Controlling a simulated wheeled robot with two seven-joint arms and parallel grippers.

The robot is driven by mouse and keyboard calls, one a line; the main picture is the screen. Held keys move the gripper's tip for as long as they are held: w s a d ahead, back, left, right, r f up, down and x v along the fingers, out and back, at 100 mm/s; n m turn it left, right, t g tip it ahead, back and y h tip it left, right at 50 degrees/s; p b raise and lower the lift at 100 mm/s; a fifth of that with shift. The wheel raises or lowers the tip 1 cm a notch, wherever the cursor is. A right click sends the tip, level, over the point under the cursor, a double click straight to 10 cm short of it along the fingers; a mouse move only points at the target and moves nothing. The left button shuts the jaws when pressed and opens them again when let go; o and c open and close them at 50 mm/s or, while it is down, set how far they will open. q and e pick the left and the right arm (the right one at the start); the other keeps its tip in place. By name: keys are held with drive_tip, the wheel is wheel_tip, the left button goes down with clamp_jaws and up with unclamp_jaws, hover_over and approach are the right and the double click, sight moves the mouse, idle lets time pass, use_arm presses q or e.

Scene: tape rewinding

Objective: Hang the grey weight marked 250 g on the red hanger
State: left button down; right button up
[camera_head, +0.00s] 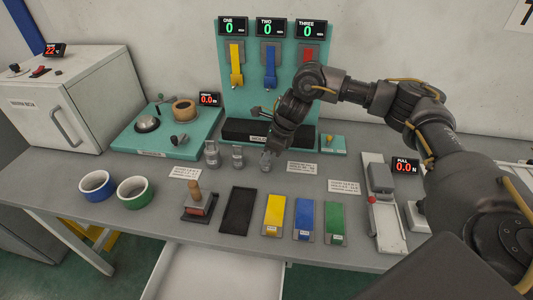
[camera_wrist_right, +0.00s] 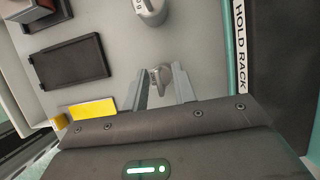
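Three grey weights stand in a row on the table: a left one (camera_head: 211,154), a middle one (camera_head: 238,156) and a right one (camera_head: 265,161). Their markings are too small to read. My right gripper (camera_head: 270,148) is low over the right weight. In the right wrist view the fingers (camera_wrist_right: 160,85) stand apart with a grey weight top (camera_wrist_right: 160,76) between them; contact is unclear. Another weight (camera_wrist_right: 150,10) stands beyond. The red hanger (camera_head: 308,54) is under display THREE on the green board, its lower part hidden by my arm. My left gripper is not in view.
Yellow (camera_head: 236,66) and blue (camera_head: 270,68) hangers are left of the red one. A black hold rack (camera_head: 240,132) lies behind the weights. A pull gauge (camera_head: 385,215) is at right.

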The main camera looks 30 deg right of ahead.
drive_tip(key=shift+r+p, duration=0.3)
drive_tip(key=shift+d+r+b, duration=0.15)
drive_tip(key=shift+r+b, duration=0.1)
drive_tip(key=shift+b, duration=0.05)
drive_tip(key=b+v, duration=0.1)
drive_tip(key=v, duration=1)
drive_tip(key=shift+s, duration=0.2)
drive_tip(key=shift+r, duration=0.1)
